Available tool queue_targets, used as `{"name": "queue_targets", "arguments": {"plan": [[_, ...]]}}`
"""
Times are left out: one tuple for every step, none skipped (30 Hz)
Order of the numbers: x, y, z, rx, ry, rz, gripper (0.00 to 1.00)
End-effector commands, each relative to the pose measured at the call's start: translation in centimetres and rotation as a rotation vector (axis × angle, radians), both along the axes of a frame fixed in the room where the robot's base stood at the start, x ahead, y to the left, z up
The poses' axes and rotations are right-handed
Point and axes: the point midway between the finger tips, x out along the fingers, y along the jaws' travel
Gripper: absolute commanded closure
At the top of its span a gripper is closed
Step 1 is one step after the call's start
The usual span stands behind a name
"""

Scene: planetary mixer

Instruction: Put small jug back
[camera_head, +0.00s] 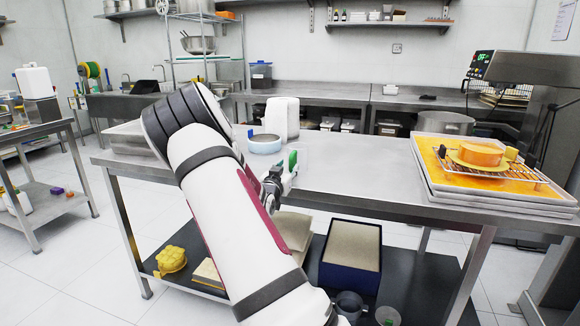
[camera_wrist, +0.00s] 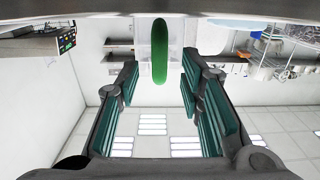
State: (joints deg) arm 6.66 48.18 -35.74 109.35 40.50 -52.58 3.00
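The small jug is see-through with a green handle (camera_head: 292,160). It stands on the near steel table (camera_head: 350,170), just beyond my gripper (camera_head: 277,180). Its clear body is faint in the head view. In the wrist view, which is upside down, the green handle (camera_wrist: 159,52) appears centred between my gripper's fingers (camera_wrist: 158,78). The fingers are spread wide, with a gap on both sides of the handle and no contact visible. I cannot tell how far the handle lies between them in depth.
A white container (camera_head: 281,116) and a round blue-and-white tub (camera_head: 264,144) stand behind on the table. A tray (camera_head: 505,200) with a wire rack and orange item fills the right end. The table's middle is clear. A dark blue box (camera_head: 350,276) sits on the lower shelf.

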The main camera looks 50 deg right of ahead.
Motion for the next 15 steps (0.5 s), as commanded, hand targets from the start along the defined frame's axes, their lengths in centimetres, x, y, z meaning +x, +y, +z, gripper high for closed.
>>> {"name": "queue_targets", "arguments": {"plan": [[-0.4, 1.2, 0.1, 0.002, 0.000, 0.002, 0.66], [-0.6, 1.8, 0.1, 0.002, 0.000, 0.002, 0.66], [-1.0, 2.6, 0.0, 0.002, 0.001, 0.003, 0.66], [-1.2, 3.2, 0.1, 0.002, 0.001, 0.002, 0.66], [-1.5, 3.7, 0.1, 0.002, 0.000, 0.002, 0.66], [-1.8, 4.4, 0.1, 0.001, -0.001, 0.002, 0.66], [-2.0, 4.9, 0.0, 0.002, 0.000, 0.002, 0.66], [-2.2, 5.4, 0.0, 0.002, 0.001, 0.002, 0.66], [-2.4, 6.0, 0.0, 0.001, 0.000, 0.003, 0.66], [-2.6, 6.3, 0.0, 0.001, -0.001, 0.002, 0.66], [-2.8, 6.7, 0.0, 0.002, 0.000, 0.001, 0.66], [-2.9, 7.1, 0.0, 0.002, -0.001, 0.001, 0.66], [-3.0, 7.3, 0.0, 0.000, -0.001, 0.001, 0.66], [-3.1, 7.5, 0.0, 0.000, -0.001, 0.001, 0.66], [-3.2, 7.7, 0.0, 0.000, 0.000, 0.001, 0.66]]}}
